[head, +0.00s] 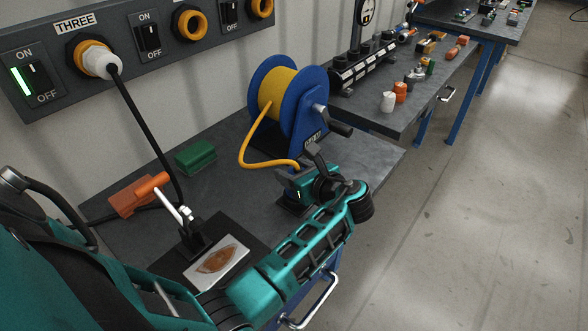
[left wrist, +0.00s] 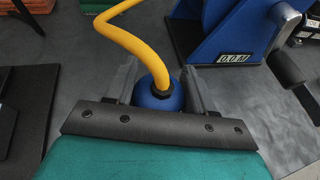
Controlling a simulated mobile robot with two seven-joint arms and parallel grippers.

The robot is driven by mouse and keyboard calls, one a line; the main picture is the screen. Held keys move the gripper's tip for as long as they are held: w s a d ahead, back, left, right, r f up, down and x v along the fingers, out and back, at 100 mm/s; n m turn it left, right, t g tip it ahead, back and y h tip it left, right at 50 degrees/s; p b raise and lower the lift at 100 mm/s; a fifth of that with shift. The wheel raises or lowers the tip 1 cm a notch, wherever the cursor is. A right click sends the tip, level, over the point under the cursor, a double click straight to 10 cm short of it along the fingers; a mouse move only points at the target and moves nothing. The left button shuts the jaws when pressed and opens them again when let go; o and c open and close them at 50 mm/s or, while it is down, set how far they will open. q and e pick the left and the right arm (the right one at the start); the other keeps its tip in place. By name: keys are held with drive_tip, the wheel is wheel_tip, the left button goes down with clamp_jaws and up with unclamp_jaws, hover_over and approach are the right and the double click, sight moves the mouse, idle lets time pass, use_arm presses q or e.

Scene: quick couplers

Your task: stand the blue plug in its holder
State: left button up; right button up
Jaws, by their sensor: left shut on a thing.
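The blue plug (left wrist: 152,98) sits between the two dark fingers of my left gripper (left wrist: 158,82) in the left wrist view. The gripper is shut on it. A yellow hose (left wrist: 137,45) comes out of the plug's black collar. In the head view my left gripper (head: 302,174) is low over the near right part of the workbench, in front of the blue reel (head: 312,92). The hose runs from the reel to the gripper there, and the plug is hidden by the gripper. I cannot make out the plug's holder for certain. My right gripper is not in view.
A green block (head: 195,157), an orange block (head: 130,196) and a toggle clamp (head: 185,215) are on the workbench (head: 225,190) to the left. A switch panel (head: 125,50) runs along the wall. The reel's base and crank are close to the gripper.

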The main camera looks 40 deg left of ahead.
use_arm(q)
drive_tip(key=shift+f, duration=0.1)
drive_tip(key=o, duration=1)
drive_tip(key=shift+c, duration=0.2)
